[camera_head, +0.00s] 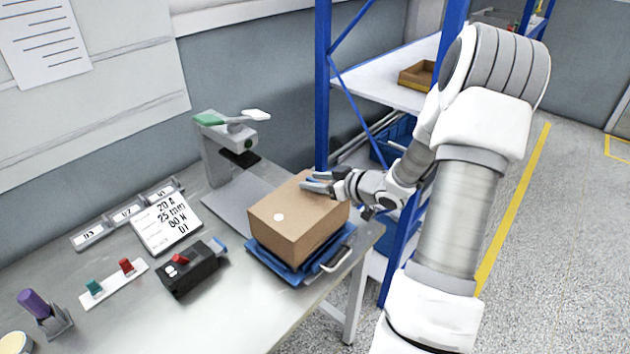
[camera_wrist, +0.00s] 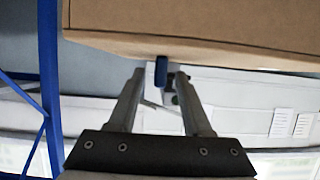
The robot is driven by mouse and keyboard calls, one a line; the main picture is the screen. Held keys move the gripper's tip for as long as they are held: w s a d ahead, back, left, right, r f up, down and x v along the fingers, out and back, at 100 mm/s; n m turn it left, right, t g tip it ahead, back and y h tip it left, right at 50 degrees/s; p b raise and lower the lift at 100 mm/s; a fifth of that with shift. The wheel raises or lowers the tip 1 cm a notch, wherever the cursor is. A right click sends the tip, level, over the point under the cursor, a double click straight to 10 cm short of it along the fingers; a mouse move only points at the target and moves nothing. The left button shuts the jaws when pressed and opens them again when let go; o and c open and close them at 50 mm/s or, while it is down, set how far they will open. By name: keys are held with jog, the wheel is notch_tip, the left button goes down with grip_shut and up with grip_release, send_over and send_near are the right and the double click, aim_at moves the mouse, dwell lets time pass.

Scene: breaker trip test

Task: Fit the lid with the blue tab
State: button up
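My gripper (camera_head: 318,186) is at the upper right edge of this piece. In the wrist view the brown piece (camera_wrist: 200,22) fills the top, and a small blue tab (camera_wrist: 161,72) shows at its edge. The tab lies between the fingertips of my gripper (camera_wrist: 158,78), which are apart with gaps on both sides. I cannot tell whether the brown piece is the lid.
A grey press stand (camera_head: 215,165) with a green and white lever is behind the tray. A black device (camera_head: 190,270) with a red switch and a blue end lies left of it. A sign (camera_head: 165,222) stands behind. A blue-framed shelf (camera_head: 323,90) rises close beside my arm.

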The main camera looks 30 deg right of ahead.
jog(key=p+v, duration=0.2)
jog(key=v, duration=1.5)
jog(key=shift+s, duration=0.25)
